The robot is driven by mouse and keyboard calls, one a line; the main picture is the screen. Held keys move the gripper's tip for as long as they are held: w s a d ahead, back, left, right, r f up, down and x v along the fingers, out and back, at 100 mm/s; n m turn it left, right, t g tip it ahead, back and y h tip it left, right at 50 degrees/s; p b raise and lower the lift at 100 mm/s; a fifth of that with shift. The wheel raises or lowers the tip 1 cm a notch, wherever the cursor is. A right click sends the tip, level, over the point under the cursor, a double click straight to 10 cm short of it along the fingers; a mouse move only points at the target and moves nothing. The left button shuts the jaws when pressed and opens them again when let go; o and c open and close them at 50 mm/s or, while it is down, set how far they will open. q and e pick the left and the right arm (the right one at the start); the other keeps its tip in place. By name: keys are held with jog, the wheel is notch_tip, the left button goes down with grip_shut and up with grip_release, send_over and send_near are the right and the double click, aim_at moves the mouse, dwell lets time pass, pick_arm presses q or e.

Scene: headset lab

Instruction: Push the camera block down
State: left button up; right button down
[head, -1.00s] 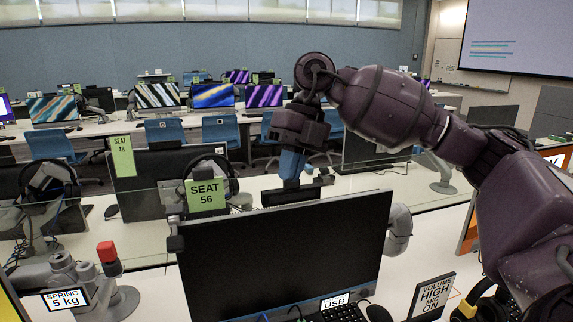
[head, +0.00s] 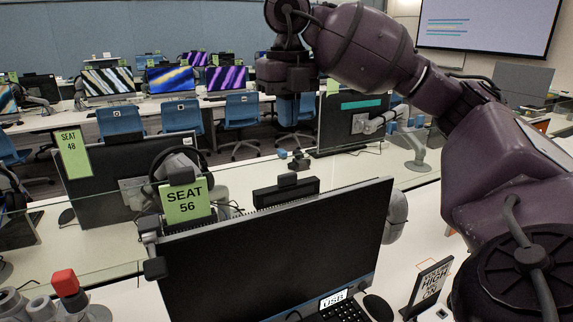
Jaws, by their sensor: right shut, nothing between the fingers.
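The camera block (head: 287,180) is a small dark block on a dark bar (head: 285,196) at the top edge of the large black monitor (head: 275,250). It stands up a little above the bar. My right gripper (head: 287,112) is high above it, apart from it, with its fingers pointing down. The fingers are shut and empty; their bluish tips blend with a blue chair behind. My left gripper is out of view.
A green SEAT 56 sign (head: 186,201) and a headset (head: 178,165) stand left of the block. A clear glass divider (head: 110,276) runs behind the monitor. A red-topped post (head: 66,283) is at lower left. A volume sign (head: 429,284) stands at right.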

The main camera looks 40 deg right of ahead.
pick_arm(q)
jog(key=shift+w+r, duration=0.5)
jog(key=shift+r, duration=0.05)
pick_arm(e)
notch_tip(320, 180, down, 8)
jog(key=shift+r, duration=0.1)
pick_arm(q)
jog(key=shift+p, duration=0.3)
pick_arm(e)
jog(key=shift+f, duration=0.8)
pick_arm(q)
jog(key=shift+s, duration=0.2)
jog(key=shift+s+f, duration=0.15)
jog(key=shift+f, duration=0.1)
pick_arm(e)
jog(key=shift+f, duration=0.1)
